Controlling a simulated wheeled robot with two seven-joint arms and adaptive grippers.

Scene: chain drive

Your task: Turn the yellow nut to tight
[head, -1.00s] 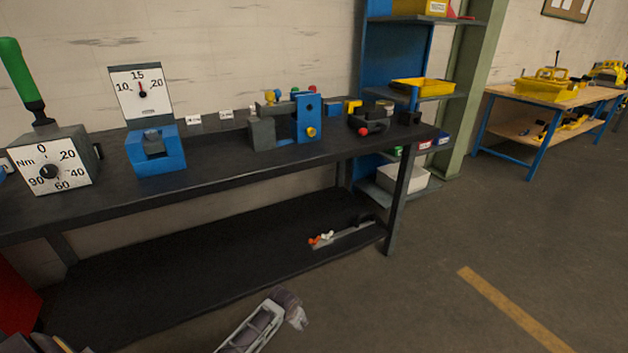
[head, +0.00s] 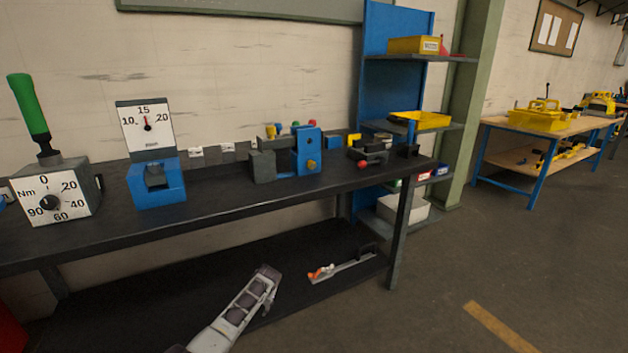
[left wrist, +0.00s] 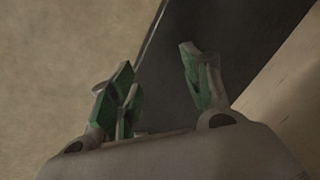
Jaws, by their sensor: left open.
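A small yellow nut (head: 311,164) sits low on the front face of an upright blue block (head: 307,143), part of a grey and blue fixture on the dark workbench. My left gripper (head: 268,274) is below the bench top, in front of the lower shelf, well short of the nut and apart from it. In the left wrist view, its green-padded fingers (left wrist: 160,82) are spread with nothing between them. The nut is not visible in that view. My right gripper is not in view.
The bench top edge (head: 220,207) lies above my left gripper. A torque gauge with a green handle (head: 50,195) and a blue dial device (head: 158,185) stand to the left. A black and red tool (head: 370,157) lies right of the fixture. An orange-tipped item (head: 322,272) lies on the lower shelf.

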